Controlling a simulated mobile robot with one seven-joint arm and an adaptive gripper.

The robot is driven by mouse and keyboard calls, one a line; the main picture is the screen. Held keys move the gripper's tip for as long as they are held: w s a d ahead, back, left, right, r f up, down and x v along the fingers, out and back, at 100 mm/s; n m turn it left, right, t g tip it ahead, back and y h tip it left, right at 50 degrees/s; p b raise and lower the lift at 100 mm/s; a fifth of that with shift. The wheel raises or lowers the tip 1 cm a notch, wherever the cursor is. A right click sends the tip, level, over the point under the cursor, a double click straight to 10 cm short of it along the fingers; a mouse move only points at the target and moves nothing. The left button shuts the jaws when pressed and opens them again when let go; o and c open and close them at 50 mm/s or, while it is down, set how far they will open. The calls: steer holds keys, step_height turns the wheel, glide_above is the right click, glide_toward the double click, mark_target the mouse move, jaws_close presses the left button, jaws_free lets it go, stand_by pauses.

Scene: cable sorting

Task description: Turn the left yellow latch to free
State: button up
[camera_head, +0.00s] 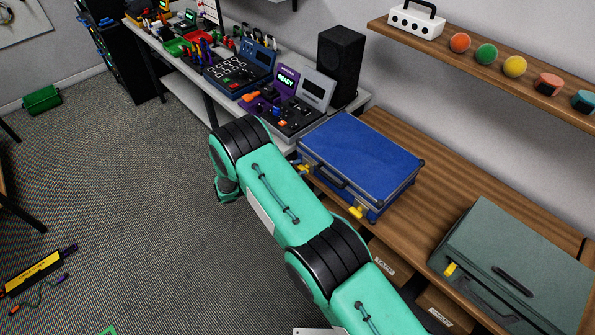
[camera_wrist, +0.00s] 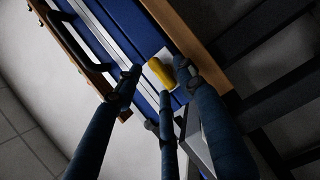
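A blue case (camera_head: 360,155) lies closed on the wooden bench, with two yellow latches on its front side. The left latch (camera_head: 304,168) shows just beside my arm; the right latch (camera_head: 356,212) stands nearer the right front corner. In the wrist view, a yellow latch (camera_wrist: 160,73) on a pale plate sits among the fingertips of my gripper (camera_wrist: 157,78). The dark fingers are spread around it, with one over its lower end; contact is unclear. In the head view my arm hides the gripper's fingers.
The case's dark handle (camera_wrist: 75,45) lies close to the fingers in the wrist view. A grey-green case (camera_head: 520,265) lies to the right on the wooden bench (camera_head: 440,180). A black speaker (camera_head: 340,65) and electronics stand behind on the grey bench. The carpet at left is mostly clear.

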steer(key=shift+w+d, duration=0.1)
steer(key=shift+d, duration=0.1)
steer(key=shift+c, duration=0.2)
jaws_close()
